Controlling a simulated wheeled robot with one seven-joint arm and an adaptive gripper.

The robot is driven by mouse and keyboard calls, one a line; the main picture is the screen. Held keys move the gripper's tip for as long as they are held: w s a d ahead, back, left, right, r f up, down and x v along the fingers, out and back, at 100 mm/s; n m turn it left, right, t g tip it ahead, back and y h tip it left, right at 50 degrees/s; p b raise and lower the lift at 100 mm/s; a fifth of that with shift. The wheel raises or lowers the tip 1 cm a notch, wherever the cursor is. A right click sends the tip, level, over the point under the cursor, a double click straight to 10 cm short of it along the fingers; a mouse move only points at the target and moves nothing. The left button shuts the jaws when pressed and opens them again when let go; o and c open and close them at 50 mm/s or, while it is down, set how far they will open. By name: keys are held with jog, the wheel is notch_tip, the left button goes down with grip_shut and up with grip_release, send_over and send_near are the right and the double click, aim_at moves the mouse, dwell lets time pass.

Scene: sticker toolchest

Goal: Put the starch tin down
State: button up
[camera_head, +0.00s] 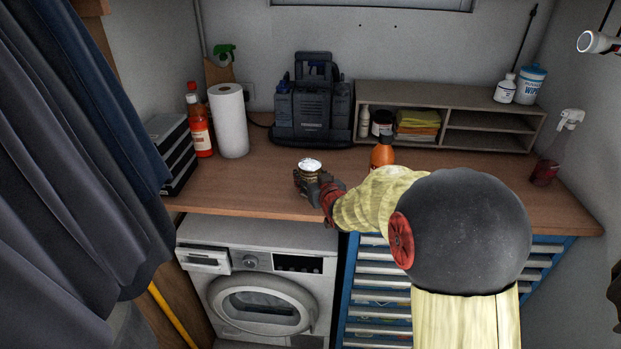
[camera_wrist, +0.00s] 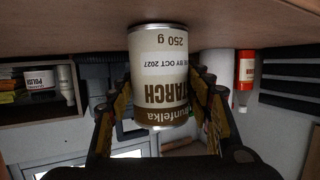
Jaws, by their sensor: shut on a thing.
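The starch tin (camera_wrist: 159,92) is a pale cylinder with a brown band and "STARCH" lettering. In the wrist view, which is upside down, its base is at the wooden worktop (camera_wrist: 225,32); I cannot tell whether it touches. In the head view its pale top (camera_head: 310,163) shows above my gripper (camera_head: 311,182), near the worktop's front edge above the washing machine. The tin looks upright. The two fingers of my gripper (camera_wrist: 161,95) are shut on its sides. In the head view most of the tin's body is hidden by the gripper.
A paper towel roll (camera_head: 229,122) and a red bottle (camera_head: 199,130) stand left of the tin. A dark machine (camera_head: 312,103) stands behind it, an orange bottle (camera_head: 382,153) to the right near the shelf unit (camera_head: 458,91). Worktop (camera_head: 262,175) left of the tin is clear.

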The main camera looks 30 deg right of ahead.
jog(key=shift+f, duration=0.15)
jog(key=o, duration=1.3)
jog(key=shift+o, duration=0.8)
jog(key=shift+s+r, duration=0.1)
jog(key=shift+r, duration=0.2)
jog(key=s+a+r+g+y, duration=0.1)
jog(key=s+a, duration=0.5)
jog(key=s, duration=0.6)
jog(key=s+a+r+n+g+y+p, duration=0.1)
jog(key=s+a+r+g, duration=0.2)
jog(key=s, duration=1)
jog(key=s+a+r+n+g+p, duration=0.1)
jog(key=s+a+g, duration=0.3)
jog(key=s+a, duration=0.6)
jog(key=s+r, duration=0.1)
jog(key=s, duration=0.2)
jog(key=shift+a+r+g+y, duration=0.25)
jog(key=shift+r+g+y, duration=0.05)
jog(key=shift+g+y, duration=0.1)
